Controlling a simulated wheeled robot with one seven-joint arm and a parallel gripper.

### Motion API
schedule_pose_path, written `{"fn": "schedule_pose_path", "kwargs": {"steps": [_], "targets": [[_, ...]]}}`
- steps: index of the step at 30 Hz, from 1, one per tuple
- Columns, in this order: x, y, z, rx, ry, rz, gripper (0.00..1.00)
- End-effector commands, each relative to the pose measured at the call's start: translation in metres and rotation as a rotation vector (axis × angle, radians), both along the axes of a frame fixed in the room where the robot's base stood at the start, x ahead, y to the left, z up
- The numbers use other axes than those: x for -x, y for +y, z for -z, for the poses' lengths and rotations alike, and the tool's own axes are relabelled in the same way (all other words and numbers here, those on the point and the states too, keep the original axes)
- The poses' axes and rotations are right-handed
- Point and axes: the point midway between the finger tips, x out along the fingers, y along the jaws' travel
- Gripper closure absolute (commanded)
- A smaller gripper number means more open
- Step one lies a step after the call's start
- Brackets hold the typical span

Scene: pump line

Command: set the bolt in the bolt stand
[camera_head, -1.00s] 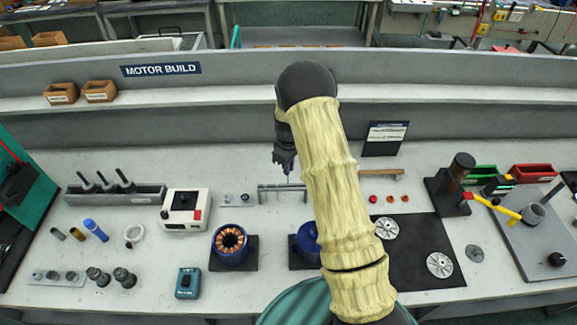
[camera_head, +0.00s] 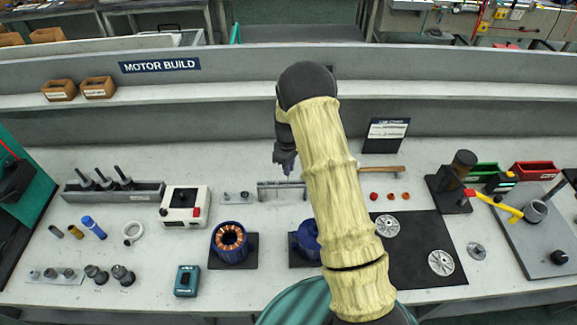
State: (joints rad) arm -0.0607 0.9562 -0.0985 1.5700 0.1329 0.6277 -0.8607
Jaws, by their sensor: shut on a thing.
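My gripper (camera_head: 286,168) is at the back middle of the bench. It is shut on a small thin thing, apparently the bolt (camera_head: 287,177), of which only a sliver shows below the fingertips. Directly below it is a low grey metal rack (camera_head: 268,190) with thin legs, probably the bolt stand. The gripper overlaps the top of this rack in the view, and I cannot tell whether the bolt touches it. My own arm hides the rack's right part.
Left of the rack are a small plate with knobs (camera_head: 237,197) and a white box (camera_head: 185,207). Blue motor housings (camera_head: 230,243) stand in front. A wooden-handled tool (camera_head: 382,169) and red and orange pieces (camera_head: 374,197) lie to the right.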

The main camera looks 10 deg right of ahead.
Motion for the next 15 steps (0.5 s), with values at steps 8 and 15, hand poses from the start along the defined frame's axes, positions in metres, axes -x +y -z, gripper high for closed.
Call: {"fn": "schedule_pose_path", "kwargs": {"steps": [8, 15], "targets": [[0.000, 0.000, 0.008, 0.000, 0.000, 0.000, 1.00], [0.000, 0.000, 0.014, 0.000, 0.000, 0.000, 1.00]]}}
